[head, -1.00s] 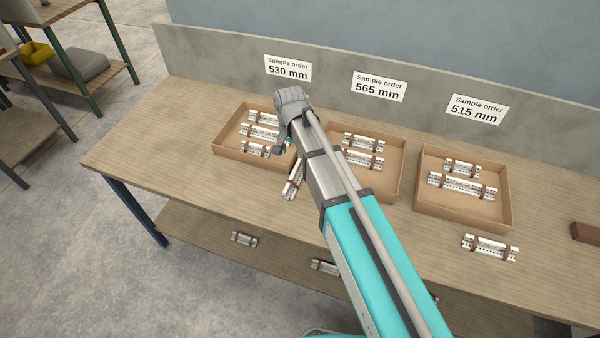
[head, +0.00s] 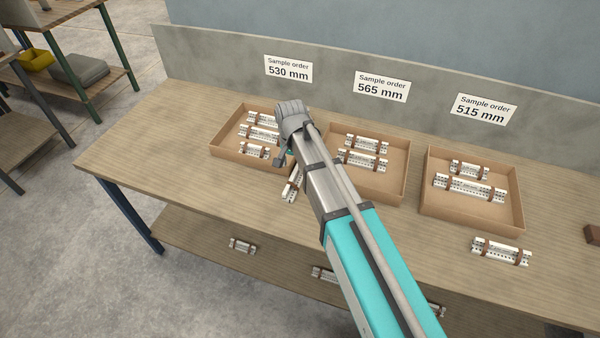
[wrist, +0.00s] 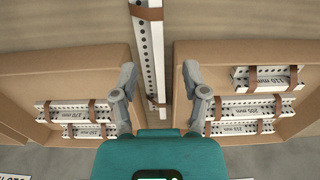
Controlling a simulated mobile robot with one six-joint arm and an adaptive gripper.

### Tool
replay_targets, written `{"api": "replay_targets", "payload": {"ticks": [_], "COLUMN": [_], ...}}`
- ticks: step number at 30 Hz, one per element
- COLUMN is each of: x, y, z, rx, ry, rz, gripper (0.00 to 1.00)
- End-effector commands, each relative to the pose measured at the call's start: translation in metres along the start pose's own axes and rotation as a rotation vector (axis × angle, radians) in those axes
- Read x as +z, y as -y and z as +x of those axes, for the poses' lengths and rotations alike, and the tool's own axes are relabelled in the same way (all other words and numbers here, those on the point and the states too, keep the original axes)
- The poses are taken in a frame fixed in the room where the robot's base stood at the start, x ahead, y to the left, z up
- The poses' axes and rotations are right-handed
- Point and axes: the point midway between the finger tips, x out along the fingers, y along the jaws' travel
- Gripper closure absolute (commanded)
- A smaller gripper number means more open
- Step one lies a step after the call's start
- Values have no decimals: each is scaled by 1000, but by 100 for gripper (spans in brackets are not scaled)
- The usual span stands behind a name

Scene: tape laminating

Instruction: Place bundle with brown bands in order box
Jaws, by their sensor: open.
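A white perforated bundle with brown bands (wrist: 151,62) lies between two boxes in the wrist view. In the head view this bundle (head: 292,184) is mostly hidden behind my arm. My gripper (wrist: 165,82) is open, its two fingers on either side of the bundle's lower end; I cannot tell whether they touch it. Three cardboard boxes stand in a row: the 530 mm box (head: 228,156) on the left, the 565 mm box (head: 385,196) in the middle and the 515 mm box (head: 470,222) on the right. Each holds banded bundles.
Another banded bundle (head: 501,251) lies on the bench in front of the right box. A brown block (head: 593,234) is at the right edge. More bundles lie on the lower shelf (head: 205,235). The bench (head: 150,140) is clear at its left end.

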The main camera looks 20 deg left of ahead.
Motion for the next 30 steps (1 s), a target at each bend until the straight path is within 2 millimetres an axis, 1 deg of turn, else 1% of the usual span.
{"api": "replay_targets", "payload": {"ticks": [7,11,30], "x": [0,0,-1], "y": [0,-1,-4], "z": [0,4,48], "rx": [0,0,0], "ry": [0,0,0], "rz": [1,1,3], "gripper": [42,42,42]}}
